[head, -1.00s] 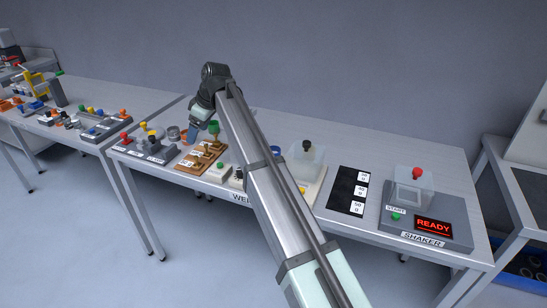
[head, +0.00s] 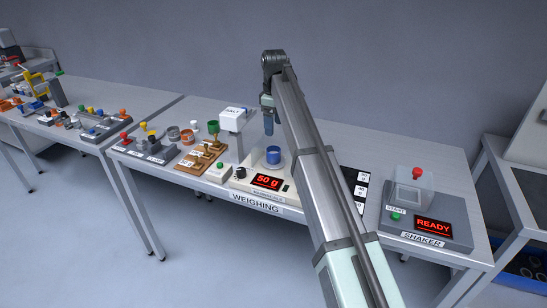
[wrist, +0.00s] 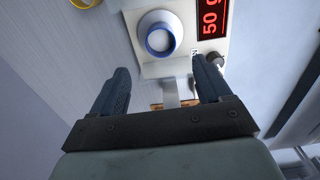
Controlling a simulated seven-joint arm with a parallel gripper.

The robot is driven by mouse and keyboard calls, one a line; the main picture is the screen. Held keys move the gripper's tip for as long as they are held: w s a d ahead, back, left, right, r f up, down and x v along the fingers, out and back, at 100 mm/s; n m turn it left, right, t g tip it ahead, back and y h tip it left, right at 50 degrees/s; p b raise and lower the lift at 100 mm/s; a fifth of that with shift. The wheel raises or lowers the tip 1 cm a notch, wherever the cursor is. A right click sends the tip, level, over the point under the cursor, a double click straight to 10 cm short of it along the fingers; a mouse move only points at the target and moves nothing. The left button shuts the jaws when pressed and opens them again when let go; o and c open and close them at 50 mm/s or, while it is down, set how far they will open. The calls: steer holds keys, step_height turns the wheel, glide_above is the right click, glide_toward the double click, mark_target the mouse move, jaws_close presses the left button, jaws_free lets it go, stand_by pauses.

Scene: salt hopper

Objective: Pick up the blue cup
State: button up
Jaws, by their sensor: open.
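The blue cup (head: 274,158) stands upright on the weighing scale (head: 243,184), whose red display (head: 267,182) reads 50 g. In the wrist view the cup (wrist: 150,49) shows a blue rim around white contents. My gripper (head: 268,127) is open and empty, its fingers pointing down above and slightly behind the cup. In the wrist view my two fingers (wrist: 161,67) stand wide apart, with the cup beyond their tips and nothing between them.
The white salt hopper (head: 234,120) stands just left of the cup. Wooden stands (head: 203,153) with a green cup are further left. The shaker (head: 425,215) is at the right. A black mat (head: 357,178) is partly behind my arm.

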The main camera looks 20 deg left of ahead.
mark_target(273, 150)
step_height(273, 150, down, 12)
steer(key=shift+a+r, duration=0.1)
steer(key=shift+r, duration=0.1)
stand_by(0.4)
steer(key=shift+c, duration=0.3)
